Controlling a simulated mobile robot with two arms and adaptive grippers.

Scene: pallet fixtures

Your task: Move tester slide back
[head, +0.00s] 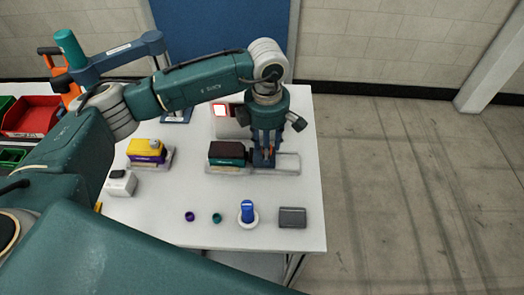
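A tester on the white table has a pale slide base (288,163) with a dark block (227,151), maroon and green, on its left part. A grey unit with a red-lit face (224,116) stands behind it. My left gripper (267,152) points down over the base, just right of the dark block. My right gripper is not in view.
A yellow and purple block (146,151) sits on another base at left. A purple ring (189,216), a green ring (216,218), a blue-topped knob (247,212) and a grey box (292,217) lie along the front. Red bin (30,118) is far left.

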